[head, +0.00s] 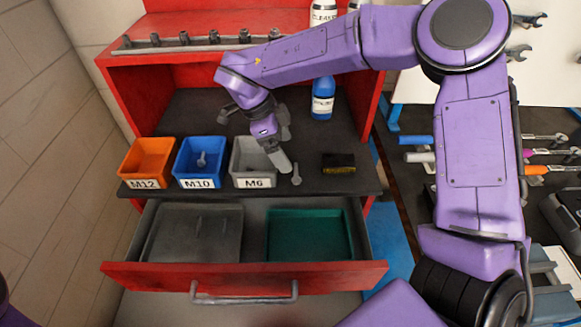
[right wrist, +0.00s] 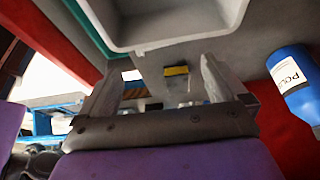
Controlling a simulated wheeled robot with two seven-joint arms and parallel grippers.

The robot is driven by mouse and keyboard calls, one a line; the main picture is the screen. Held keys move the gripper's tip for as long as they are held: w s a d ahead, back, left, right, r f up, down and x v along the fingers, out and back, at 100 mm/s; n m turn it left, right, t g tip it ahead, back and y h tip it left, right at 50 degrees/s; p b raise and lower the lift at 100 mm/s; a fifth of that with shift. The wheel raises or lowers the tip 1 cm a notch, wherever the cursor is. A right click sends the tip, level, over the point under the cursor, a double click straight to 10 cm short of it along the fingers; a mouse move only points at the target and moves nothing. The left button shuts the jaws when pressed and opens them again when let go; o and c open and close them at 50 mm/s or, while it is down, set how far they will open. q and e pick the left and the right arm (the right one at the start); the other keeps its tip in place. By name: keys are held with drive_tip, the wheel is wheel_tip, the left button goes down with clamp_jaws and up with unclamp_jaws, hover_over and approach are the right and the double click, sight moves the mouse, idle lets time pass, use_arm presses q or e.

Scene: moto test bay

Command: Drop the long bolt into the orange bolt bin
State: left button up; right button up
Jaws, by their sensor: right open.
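The orange bin (head: 147,160), labelled M12, stands at the left of the shelf, and I see nothing in it. A grey bolt (head: 296,174) lies on the dark shelf just right of the grey M6 bin (head: 252,160). My right gripper (head: 279,150) is over the right side of the grey bin, close to the bolt and apart from it. In the right wrist view its jaws (right wrist: 160,70) are open, and a small grey shape beyond them is too unclear to name. My left gripper is out of view.
The blue M10 bin (head: 200,160) holds another bolt and stands between the orange and grey bins. A black and yellow box (head: 338,163) lies right of the loose bolt. A blue bottle (head: 322,98) stands behind. The red drawer (head: 245,278) below is open, with trays inside.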

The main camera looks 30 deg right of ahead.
sight(297, 172)
drive_tip(key=p+x, duration=0.1)
drive_tip(key=x, duration=0.5)
drive_tip(key=shift+s+a+f+p, duration=0.15)
drive_tip(key=shift+s+f+p, duration=0.15)
drive_tip(key=shift+p, duration=0.1)
drive_tip(key=shift+s+f, duration=0.1)
drive_tip(key=shift+f, duration=0.15)
drive_tip(key=c, duration=1)
